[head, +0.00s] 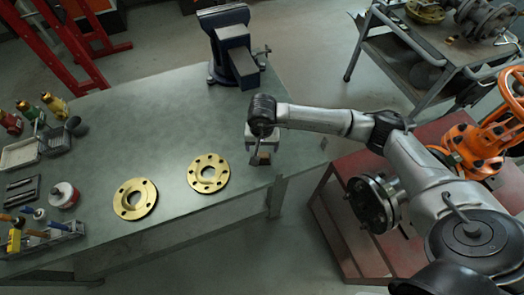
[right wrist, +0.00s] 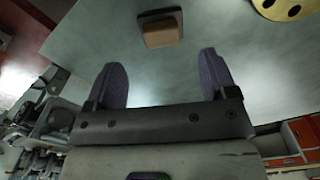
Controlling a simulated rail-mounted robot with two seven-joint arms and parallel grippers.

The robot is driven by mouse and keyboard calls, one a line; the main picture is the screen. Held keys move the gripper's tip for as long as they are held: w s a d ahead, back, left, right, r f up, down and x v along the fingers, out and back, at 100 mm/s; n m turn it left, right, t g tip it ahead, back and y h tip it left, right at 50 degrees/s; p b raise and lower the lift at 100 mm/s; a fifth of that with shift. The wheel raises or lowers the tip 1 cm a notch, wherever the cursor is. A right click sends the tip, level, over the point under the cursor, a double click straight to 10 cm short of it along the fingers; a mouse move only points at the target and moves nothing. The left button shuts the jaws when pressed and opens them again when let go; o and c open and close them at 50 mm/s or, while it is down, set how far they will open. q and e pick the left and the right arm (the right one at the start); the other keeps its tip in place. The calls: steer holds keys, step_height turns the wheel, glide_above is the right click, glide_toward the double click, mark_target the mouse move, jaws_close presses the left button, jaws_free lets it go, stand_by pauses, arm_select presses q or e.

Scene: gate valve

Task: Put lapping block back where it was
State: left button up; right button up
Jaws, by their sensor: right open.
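The lapping block, a small tan-brown block with a darker plate against it, rests on the bench near its right edge in the head view (head: 263,159). It also shows beyond the fingertips in the right wrist view (right wrist: 162,34). My right gripper (head: 259,150) is at the block in the head view and partly hides it. In the right wrist view the gripper (right wrist: 161,62) has its two purple-grey fingers spread, with bare bench between them and the block apart from them. My left gripper is out of view.
Two brass flanges (head: 135,212) (head: 208,186) lie on the bench (head: 160,120) left of my gripper. A blue vise (head: 233,60) stands at the back. Bottles, trays and tools line the left side. A red stand with an orange valve (head: 478,145) is at right.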

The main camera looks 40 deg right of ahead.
step_height(320, 180, up, 4)
steer(key=shift+f, duration=0.1)
stand_by(0.4)
stand_by(0.4)
